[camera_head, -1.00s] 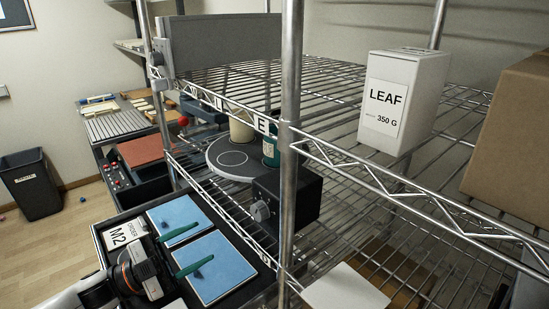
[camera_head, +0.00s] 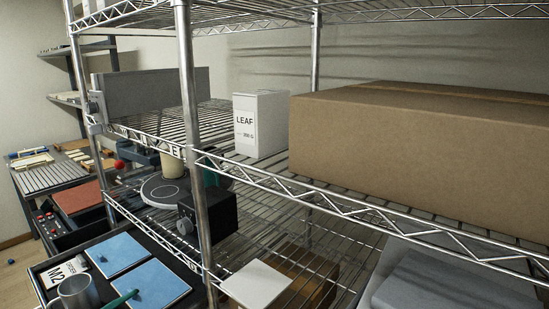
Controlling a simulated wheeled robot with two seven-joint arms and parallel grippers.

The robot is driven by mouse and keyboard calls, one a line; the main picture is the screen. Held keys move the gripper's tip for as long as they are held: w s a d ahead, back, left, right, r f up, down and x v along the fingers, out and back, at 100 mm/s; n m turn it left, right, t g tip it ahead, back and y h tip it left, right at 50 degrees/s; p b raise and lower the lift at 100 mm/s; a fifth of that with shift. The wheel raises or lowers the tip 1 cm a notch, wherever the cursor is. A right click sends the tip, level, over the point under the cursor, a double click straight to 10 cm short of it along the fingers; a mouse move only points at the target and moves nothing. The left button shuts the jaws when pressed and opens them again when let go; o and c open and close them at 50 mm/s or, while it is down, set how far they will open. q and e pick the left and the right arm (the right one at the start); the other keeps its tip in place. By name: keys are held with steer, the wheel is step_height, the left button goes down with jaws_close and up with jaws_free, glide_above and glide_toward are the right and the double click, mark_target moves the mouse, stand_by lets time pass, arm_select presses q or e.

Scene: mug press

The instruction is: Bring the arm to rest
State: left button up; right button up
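Only a little of my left gripper shows, at the bottom left edge of the head view. One teal finger (camera_head: 122,299) lies over the nearer blue pad (camera_head: 152,289). The rest is cut off by the frame, so its opening cannot be judged. My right gripper is not in view.
A wire rack with a steel post (camera_head: 195,150) fills the middle. It holds a white LEAF box (camera_head: 262,140), a large cardboard box (camera_head: 420,150) and, lower, a black knobbed device (camera_head: 215,212). A dark tray with another blue pad (camera_head: 110,254) lies lower left.

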arm_select(q)
step_height(320, 180, down, 15)
steer(key=s+d+n+y, duration=0.1)
steer(key=n+y, duration=1.1)
steer(key=y, duration=0.1)
steer(key=s+d+f+n+g+y, duration=0.1)
steer(key=s+f+n+g+y, duration=0.25)
steer(key=s, duration=0.55)
steer(key=s+d+f+n+g, duration=0.2)
steer(key=s+f+g, duration=0.3)
steer(key=s, duration=0.4)
step_height(320, 180, down, 27)
steer(key=s+g, duration=0.2)
steer(key=g, duration=0.1)
steer(key=s+a+f, duration=0.3)
steer(key=s+f, duration=1.1)
steer(key=s, duration=0.1)
steer(key=shift+s+a+f+m+g, duration=0.15)
steer(key=shift+f+m+g, duration=0.2)
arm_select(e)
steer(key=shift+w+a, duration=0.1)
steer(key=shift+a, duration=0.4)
